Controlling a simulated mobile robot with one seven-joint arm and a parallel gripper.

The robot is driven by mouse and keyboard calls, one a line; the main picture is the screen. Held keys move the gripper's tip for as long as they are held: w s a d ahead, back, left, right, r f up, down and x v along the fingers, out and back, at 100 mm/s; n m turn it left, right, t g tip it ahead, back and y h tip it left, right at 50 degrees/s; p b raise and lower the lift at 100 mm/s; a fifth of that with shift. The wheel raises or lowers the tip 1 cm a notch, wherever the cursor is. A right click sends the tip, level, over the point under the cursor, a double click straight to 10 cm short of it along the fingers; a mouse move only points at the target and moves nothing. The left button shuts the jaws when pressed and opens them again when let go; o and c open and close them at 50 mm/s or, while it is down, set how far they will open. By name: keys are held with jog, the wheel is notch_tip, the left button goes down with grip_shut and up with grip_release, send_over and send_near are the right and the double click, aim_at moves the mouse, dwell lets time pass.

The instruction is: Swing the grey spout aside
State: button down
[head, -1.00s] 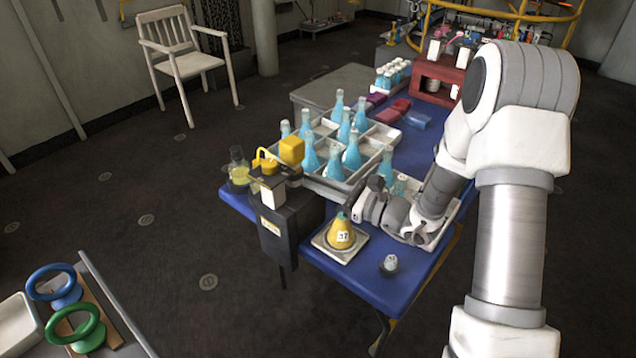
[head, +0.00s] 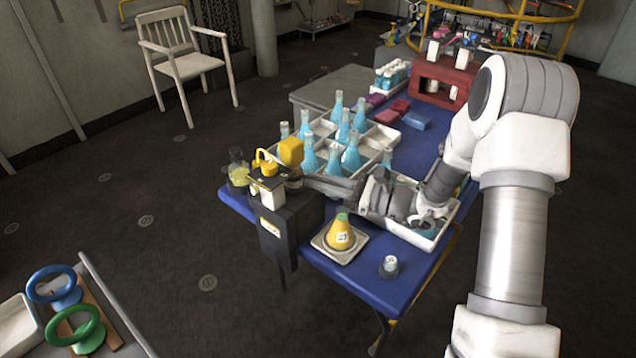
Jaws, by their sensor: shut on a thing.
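The grey spout (head: 325,184) runs right from the top of a black dispenser box (head: 290,225) with yellow and white fittings at the front left of the blue table. My gripper (head: 356,193) comes in from the right and is shut on the spout's outer end. The fingers and spout are both dark, so the exact grip is hard to see. A yellow conical flask (head: 342,236) with a numbered label stands upright on a square pale plate (head: 340,255), in front of the spout and gripper and apart from them.
A compartmented tray (head: 335,183) of blue bottles stands just behind the spout. Another pale tray (head: 428,238) lies beneath my wrist. A small capped vial (head: 389,265) stands at the front right, and a yellow-liquid flask (head: 238,172) at the left corner.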

jog(key=shift+w+n+g+y, duration=0.35)
jog(key=shift+n+g, duration=0.35)
jog(key=shift+g, duration=0.3)
jog(key=c, duration=0.9)
grip_release()
jog(key=shift+c, duration=0.2)
jog(key=shift+d, duration=0.2)
jog(key=p+v, duration=0.2)
jog(key=v, duration=1.5)
jog(key=shift+s, duration=0.2)
